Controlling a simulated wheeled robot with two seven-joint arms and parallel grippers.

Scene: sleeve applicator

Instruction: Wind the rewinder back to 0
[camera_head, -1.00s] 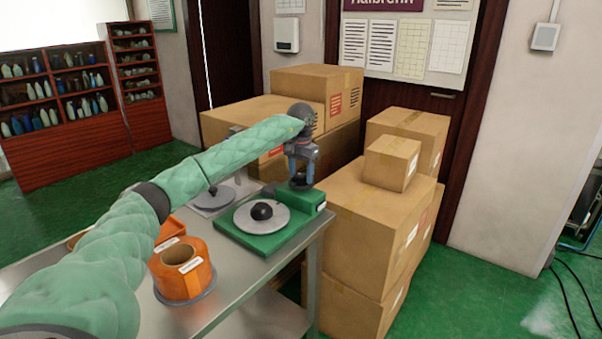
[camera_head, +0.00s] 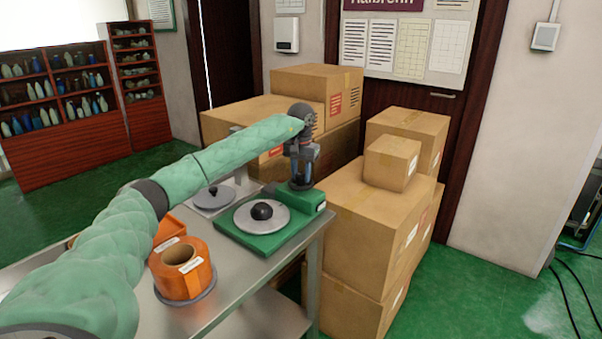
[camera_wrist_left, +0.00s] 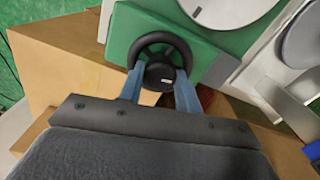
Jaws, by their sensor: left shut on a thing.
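The rewinder is a green box-like device (camera_head: 255,243) at the right end of the metal table, with a round grey plate (camera_head: 246,216) and a black knob (camera_head: 262,211) on top. Its raised green block (camera_head: 313,200) is at the back right. My left gripper (camera_head: 301,184) points down at that block. In the left wrist view its two blue fingers (camera_wrist_left: 160,82) are shut on a dark round handwheel (camera_wrist_left: 150,42) on the green housing. The handwheel's hub (camera_wrist_left: 160,72) lies between the fingertips. No counter reading can be made out. My right gripper is not in view.
Another grey disc device (camera_head: 213,197) stands behind. Stacked cardboard boxes (camera_head: 365,235) crowd the table's right and back sides.

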